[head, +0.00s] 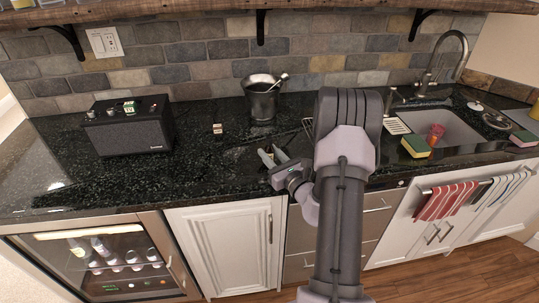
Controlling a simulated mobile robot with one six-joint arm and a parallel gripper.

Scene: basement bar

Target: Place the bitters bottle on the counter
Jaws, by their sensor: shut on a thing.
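My gripper (272,157) is low over the front middle of the black speckled counter (60,178), its two pale fingers pointing away from me. It is shut on a dark thing, most likely the bitters bottle, which barely stands out against the black stone. The bottle's label and base cannot be made out, and I cannot tell whether it touches the counter. My arm hides the counter to the right of the gripper.
A metal bucket (262,103) with a utensil stands behind the gripper. A small light-and-brown item (217,131) lies left of it, and a black speaker box (130,128) farther left. The sink (440,126), sponge (415,146) and red cup (435,134) are right. The left front counter is clear.

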